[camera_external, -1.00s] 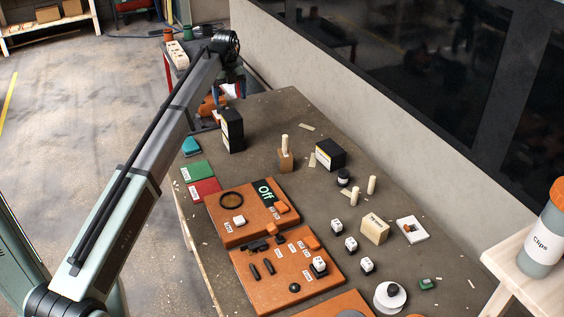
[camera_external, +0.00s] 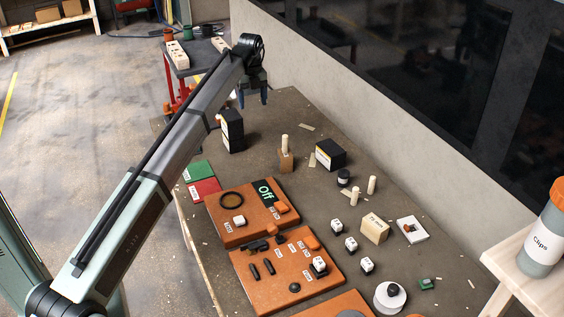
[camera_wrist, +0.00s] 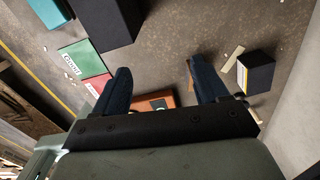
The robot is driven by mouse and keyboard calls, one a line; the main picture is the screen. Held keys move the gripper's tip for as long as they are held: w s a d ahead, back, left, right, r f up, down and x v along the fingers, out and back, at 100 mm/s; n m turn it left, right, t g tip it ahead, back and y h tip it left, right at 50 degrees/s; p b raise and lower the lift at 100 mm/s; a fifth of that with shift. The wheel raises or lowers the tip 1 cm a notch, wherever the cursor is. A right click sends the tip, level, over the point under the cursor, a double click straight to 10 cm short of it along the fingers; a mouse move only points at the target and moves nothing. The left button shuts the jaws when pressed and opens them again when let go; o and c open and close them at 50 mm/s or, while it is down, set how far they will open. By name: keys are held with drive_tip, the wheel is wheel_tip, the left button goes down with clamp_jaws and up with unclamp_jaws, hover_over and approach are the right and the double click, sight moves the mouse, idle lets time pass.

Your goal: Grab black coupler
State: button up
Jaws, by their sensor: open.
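My gripper (camera_external: 252,96) hangs high at the far end of the table, open and empty. In the wrist view its two dark fingers (camera_wrist: 164,74) stand apart with nothing between them. I cannot tell for sure which part is the black coupler. One black fitting (camera_external: 257,246) lies at the edge between the two orange panels, well away from my gripper. A short black round part with a pale band (camera_external: 343,178) stands on the table to the right of the panels. Neither can be made out in the wrist view.
An orange panel (camera_external: 226,238) carries an "Off" sign. Black boxes (camera_external: 233,131) (camera_external: 330,154) and a wooden block with a peg (camera_external: 286,160) stand near my gripper. Green (camera_external: 196,171) and red (camera_external: 205,190) cards lie left. A wall (camera_external: 300,78) borders the right.

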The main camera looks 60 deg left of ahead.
drive_tip(key=w+d+f+m, duration=0.2)
drive_tip(key=w+d, duration=0.9)
drive_tip(key=d, duration=0.4)
drive_tip(key=m, duration=0.2)
hover_over(344, 173)
wheel_tip(344, 173, down, 2)
drive_tip(key=shift+n, duration=0.5)
drive_tip(key=f, duration=0.8)
drive_tip(key=shift+w+a+f, duration=0.15)
drive_tip(key=shift+w+f, duration=0.1)
drive_tip(key=shift+f, duration=0.1)
drive_tip(key=shift+s+d+f, duration=0.1)
drive_tip(key=shift+s+f, duration=0.05)
drive_tip(key=shift+f, duration=1.2)
drive_tip(key=shift+s+d+f, duration=0.1)
drive_tip(key=shift+f, duration=1.2)
drive_tip(key=shift+c, duration=0.2)
drive_tip(key=c, duration=1)
